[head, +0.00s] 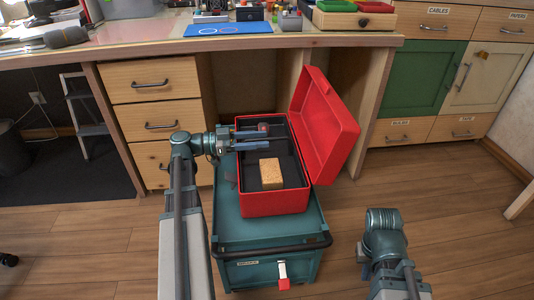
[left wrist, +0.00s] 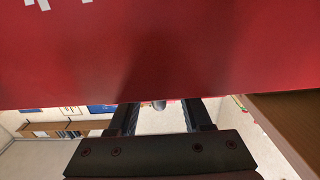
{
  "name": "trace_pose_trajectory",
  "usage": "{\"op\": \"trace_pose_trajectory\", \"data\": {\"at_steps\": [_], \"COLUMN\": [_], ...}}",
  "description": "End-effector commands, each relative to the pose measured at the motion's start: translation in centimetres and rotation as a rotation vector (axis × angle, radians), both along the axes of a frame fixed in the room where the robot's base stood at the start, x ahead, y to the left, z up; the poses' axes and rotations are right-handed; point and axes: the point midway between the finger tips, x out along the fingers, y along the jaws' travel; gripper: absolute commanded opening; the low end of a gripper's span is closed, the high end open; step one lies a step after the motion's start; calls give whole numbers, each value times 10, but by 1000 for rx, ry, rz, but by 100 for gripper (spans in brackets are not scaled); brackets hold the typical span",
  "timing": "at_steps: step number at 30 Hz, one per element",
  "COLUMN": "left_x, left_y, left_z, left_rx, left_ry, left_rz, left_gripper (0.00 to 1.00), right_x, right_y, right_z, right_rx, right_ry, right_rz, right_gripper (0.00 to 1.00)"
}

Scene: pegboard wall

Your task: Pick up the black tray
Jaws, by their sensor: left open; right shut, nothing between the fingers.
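The black tray (head: 283,140) appears as the dark insert inside the open red toolbox (head: 275,203). A tan block (head: 271,173) rests on it. My left gripper (head: 273,136) reaches in from the left over the far part of the box, its fingers open and pointing right. It hides part of the tray's far end. In the left wrist view the two fingers (left wrist: 163,110) are apart with nothing between them, and a large red surface (left wrist: 160,55) is close in front. My right arm is at the lower right; its fingers cannot be made out.
The box's red lid (head: 325,125) stands open on the right. The box sits on a teal cart (head: 228,228) with a dark front rail. A wooden workbench (head: 130,52) with drawers is behind. Wooden floor (head: 455,210) is clear to the right.

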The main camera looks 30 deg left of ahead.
Motion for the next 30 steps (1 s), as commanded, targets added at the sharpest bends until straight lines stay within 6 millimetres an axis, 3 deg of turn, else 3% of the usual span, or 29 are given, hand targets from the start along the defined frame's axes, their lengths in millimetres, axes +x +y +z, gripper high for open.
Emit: {"op": "trace_pose_trajectory", "data": {"at_steps": [7, 15, 30], "left_x": [2, 1, 1], "left_y": [-2, -2, -2], "left_z": [0, 0, 0], "left_rx": [0, 0, 0], "left_ry": [0, 0, 0], "left_rz": [0, 0, 0], "left_gripper": [48, 0, 0], "right_x": [0, 0, 0], "right_y": [0, 0, 0], "right_z": [0, 0, 0], "right_rx": [0, 0, 0], "right_ry": [0, 0, 0], "right_rz": [0, 0, 0], "right_gripper": [0, 0, 0]}}
